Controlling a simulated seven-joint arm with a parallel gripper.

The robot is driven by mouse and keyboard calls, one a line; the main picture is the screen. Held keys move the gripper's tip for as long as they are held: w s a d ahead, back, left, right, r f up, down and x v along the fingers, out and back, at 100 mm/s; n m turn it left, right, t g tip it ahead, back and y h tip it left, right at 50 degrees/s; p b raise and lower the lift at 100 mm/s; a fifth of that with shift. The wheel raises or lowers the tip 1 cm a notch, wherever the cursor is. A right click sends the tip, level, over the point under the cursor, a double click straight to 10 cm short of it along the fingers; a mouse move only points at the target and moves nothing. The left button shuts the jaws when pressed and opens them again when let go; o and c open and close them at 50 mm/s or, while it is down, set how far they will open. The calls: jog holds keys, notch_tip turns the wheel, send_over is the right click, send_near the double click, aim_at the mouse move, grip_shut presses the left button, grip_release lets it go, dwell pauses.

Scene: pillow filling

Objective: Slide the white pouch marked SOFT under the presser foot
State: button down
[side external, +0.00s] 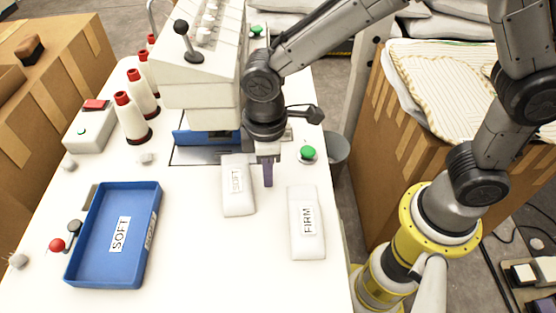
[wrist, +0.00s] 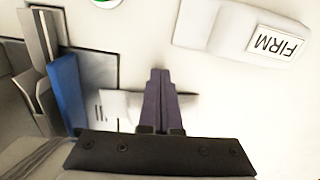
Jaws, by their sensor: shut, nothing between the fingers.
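The white pouch marked SOFT (side external: 238,200) lies flat on the white table, its far end beside the metal plate under the sewing machine head (side external: 200,92). My gripper (side external: 268,184) is low over the table, just right of the SOFT pouch. Its purple fingers are shut together and empty, as the wrist view (wrist: 160,80) also shows. I cannot tell whether they touch the pouch's side. I cannot make out the presser foot; the machine head and my wrist cover that area.
A white pouch marked FIRM (side external: 307,245) lies to the right of my gripper. A blue tray labelled SOFT (side external: 83,262) stands at the left. A green button (side external: 308,153) is at the right edge. Thread cones (side external: 130,118) stand left of the machine.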

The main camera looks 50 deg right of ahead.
aim_at(245, 177)
jog(key=shift+w+a, duration=0.65)
jog(key=shift+a, duration=0.1)
jog(key=shift+w+a, duration=0.75)
jog(key=shift+a, duration=0.2)
